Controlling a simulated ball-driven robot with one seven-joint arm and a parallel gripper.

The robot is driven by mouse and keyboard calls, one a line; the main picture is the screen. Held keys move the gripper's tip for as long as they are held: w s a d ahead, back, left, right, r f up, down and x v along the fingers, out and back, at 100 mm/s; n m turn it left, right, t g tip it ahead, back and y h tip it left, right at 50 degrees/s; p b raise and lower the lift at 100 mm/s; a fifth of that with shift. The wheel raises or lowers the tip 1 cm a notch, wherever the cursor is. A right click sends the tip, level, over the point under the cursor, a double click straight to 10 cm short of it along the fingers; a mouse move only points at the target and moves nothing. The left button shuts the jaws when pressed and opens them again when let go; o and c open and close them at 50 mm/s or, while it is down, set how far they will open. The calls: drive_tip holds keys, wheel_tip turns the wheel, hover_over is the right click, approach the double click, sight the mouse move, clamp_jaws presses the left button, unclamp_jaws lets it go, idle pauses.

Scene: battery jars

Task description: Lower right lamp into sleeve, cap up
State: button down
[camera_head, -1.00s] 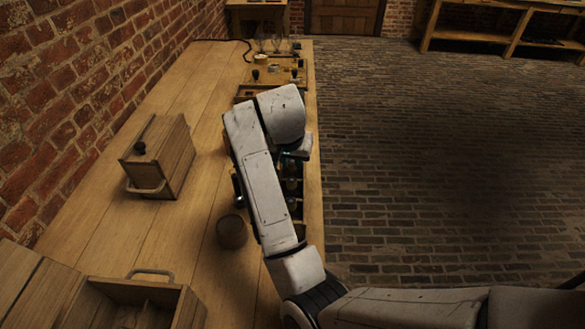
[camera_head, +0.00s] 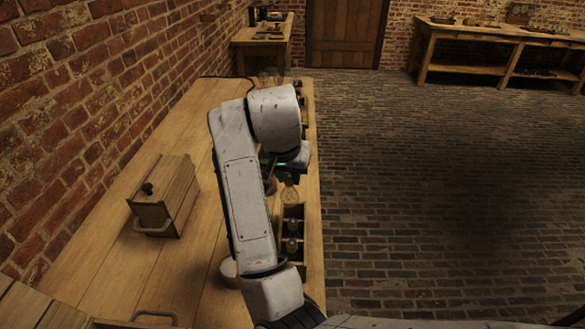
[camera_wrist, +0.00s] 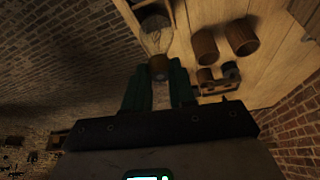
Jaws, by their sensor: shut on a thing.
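My gripper (camera_wrist: 158,72) is shut on a lamp (camera_wrist: 155,42) in the wrist view, its dark green fingers on either side of the brownish cap. In the head view the lamp's clear glass bulb (camera_head: 290,194) hangs below my gripper (camera_head: 284,168), so the cap is up. The lamp is above the compartmented tray (camera_head: 303,238) near the table's right edge. Two brown cylindrical sleeves (camera_wrist: 206,47) (camera_wrist: 241,37) stand on the table in the wrist view, apart from the lamp. My arm hides part of the table in the head view.
More bulbs (camera_head: 292,246) sit in the tray. A wooden box (camera_head: 162,197) with a handle stands left. A round cup-like piece (camera_head: 229,270) is partly behind my arm. The brick wall (camera_head: 70,110) bounds the left.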

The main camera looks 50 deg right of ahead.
drive_tip(key=s+a+p, duration=0.3)
drive_tip(key=a, duration=1.2)
drive_tip(key=s+a+r+p, duration=0.1)
drive_tip(key=s+a, duration=0.3)
drive_tip(key=a, duration=1.2)
drive_tip(key=s+a+r+p, duration=0.1)
drive_tip(key=s+a+p, duration=0.3)
drive_tip(key=a, duration=1.2)
drive_tip(key=shift+s+p, duration=0.15)
drive_tip(key=shift+p, duration=0.15)
drive_tip(key=shift+r, duration=0.1)
drive_tip(key=shift+d, duration=0.1)
drive_tip(key=shift+d, duration=0.25)
wheel_tip(320, 180, down, 8)
drive_tip(key=b, duration=0.6)
drive_tip(key=shift+r, duration=0.15)
drive_tip(key=shift+f+b, duration=1)
drive_tip(key=shift+f, duration=0.05)
idle(0.4)
